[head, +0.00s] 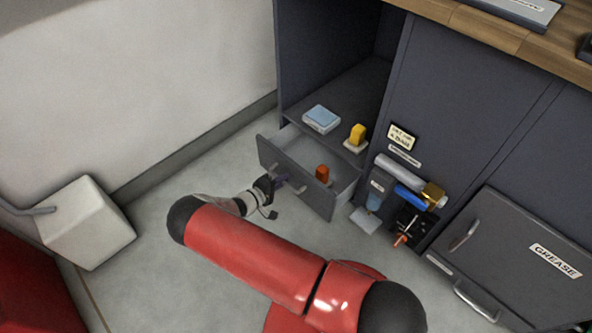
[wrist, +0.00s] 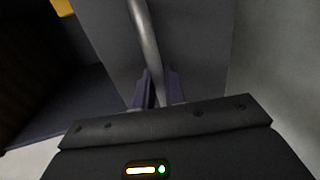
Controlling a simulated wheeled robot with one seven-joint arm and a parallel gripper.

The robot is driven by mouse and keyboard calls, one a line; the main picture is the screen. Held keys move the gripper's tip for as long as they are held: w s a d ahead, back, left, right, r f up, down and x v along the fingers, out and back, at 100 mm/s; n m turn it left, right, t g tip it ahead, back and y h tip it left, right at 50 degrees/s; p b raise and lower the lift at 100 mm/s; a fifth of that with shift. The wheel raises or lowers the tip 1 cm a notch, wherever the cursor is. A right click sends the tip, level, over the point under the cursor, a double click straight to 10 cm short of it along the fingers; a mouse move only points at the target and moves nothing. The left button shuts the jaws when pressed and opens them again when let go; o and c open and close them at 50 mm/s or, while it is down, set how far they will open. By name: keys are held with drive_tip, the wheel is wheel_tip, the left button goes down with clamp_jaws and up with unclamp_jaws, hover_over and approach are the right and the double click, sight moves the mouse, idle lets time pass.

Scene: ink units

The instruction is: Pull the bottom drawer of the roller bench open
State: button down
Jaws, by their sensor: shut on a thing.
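The bottom drawer (head: 321,198) of the grey roller bench (head: 452,112) stands open, pulled out from under the open shelf space. Its inside shows, with an orange-red object (head: 322,173) in it. The drawer's bar handle (wrist: 146,38) runs down between my fingers in the wrist view, in front of the grey drawer front (wrist: 195,45). My gripper (head: 281,181) is at the drawer front in the head view, and its purple fingers (wrist: 160,88) are shut on the handle. The gripper hides part of the handle.
A blue-topped box (head: 321,118) and a yellow object (head: 357,134) sit on the shelf above the drawer. Tools and bottles hang right of the drawer, beside a door labelled GREASE (head: 520,250). A white block (head: 85,224) stands at left. Floor between is clear.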

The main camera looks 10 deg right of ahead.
drive_tip(key=f+b+v, duration=0.2)
drive_tip(key=v, duration=1)
drive_tip(key=shift+s+a+f+b, duration=0.3)
drive_tip(key=shift+s+a+b, duration=0.05)
drive_tip(key=shift+a+b, duration=0.1)
drive_tip(key=c, duration=1.5)
unclamp_jaws()
drive_tip(key=shift+c, duration=0.2)
drive_tip(key=v, duration=0.7)
drive_tip(key=shift+s+a, duration=0.15)
drive_tip(key=shift+a, duration=0.2)
drive_tip(key=shift+r, duration=0.15)
